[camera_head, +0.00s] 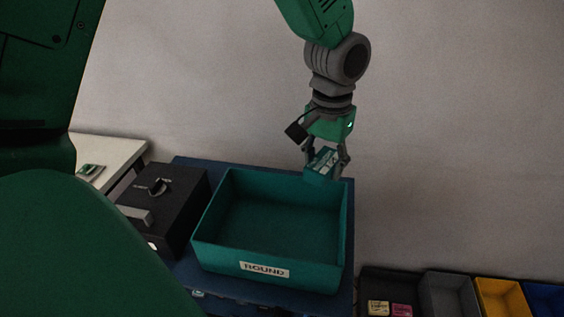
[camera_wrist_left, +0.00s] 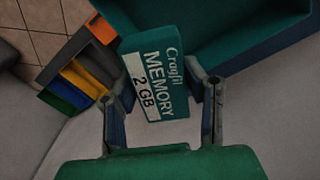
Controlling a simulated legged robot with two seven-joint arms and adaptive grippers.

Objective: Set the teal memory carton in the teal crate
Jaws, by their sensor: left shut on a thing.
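The teal memory carton (camera_head: 320,164) is held in my left gripper (camera_head: 327,168), above the far right corner of the teal crate. In the left wrist view the carton (camera_wrist_left: 154,75) reads "Cragfil MEMORY 2 GB" and sits between the two fingers of the left gripper (camera_wrist_left: 166,100). The teal crate (camera_head: 211,256) stands on a blue surface with a "ROUND" label on its front. Its visible inside looks empty. The crate also shows at the top right of the left wrist view (camera_wrist_left: 258,47). My right gripper is not in view.
A black box (camera_head: 181,204) with a handle stands left of the crate. A white table (camera_head: 104,151) is behind it. Grey (camera_head: 451,293), yellow (camera_head: 502,297) and blue bins line the lower right, beside a dark bin with small cartons. A plain wall is behind.

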